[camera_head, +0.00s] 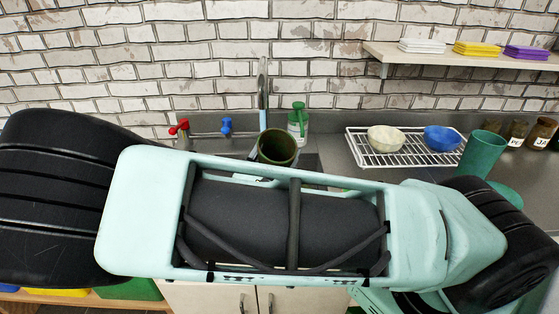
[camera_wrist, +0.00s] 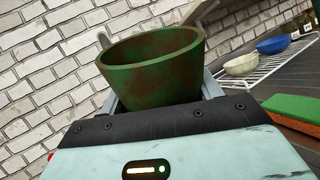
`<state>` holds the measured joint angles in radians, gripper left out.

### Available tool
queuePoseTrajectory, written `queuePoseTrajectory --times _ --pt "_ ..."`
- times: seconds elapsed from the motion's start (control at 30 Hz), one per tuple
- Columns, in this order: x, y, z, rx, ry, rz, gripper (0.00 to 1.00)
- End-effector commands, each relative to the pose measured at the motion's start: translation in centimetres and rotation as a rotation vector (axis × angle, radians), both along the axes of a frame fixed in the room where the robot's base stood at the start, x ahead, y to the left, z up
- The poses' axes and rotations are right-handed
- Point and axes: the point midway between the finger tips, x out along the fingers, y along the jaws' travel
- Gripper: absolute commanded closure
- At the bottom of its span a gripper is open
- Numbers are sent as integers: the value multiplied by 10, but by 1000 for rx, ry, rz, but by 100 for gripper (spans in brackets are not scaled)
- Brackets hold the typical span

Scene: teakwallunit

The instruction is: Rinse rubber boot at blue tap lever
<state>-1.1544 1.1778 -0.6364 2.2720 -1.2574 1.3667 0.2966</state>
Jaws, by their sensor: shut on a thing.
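The rubber boot (camera_wrist: 152,72) is dark green with brown smears. Its round open top faces my wrist camera, and the lower part is hidden. My gripper (camera_wrist: 160,92) is shut on it, with one grey finger on each side. In the head view the boot (camera_head: 277,149) shows just past my arm, over the sink area, below and slightly right of the tap's upright spout (camera_head: 262,88). The blue tap lever (camera_head: 226,126) is on the wall to the boot's left, apart from it.
A red tap lever (camera_head: 179,127) is left of the blue one. A green bottle (camera_head: 298,122) stands close right of the boot. A white rack (camera_head: 362,154) holds a pale bowl (camera_head: 387,139) and a blue bowl (camera_head: 442,138).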

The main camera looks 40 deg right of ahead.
Motion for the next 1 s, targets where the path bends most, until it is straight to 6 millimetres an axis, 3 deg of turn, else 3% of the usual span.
queuePoseTrajectory --times 1.0 --pt "81 -38 -17 -2 -1 -1 84"
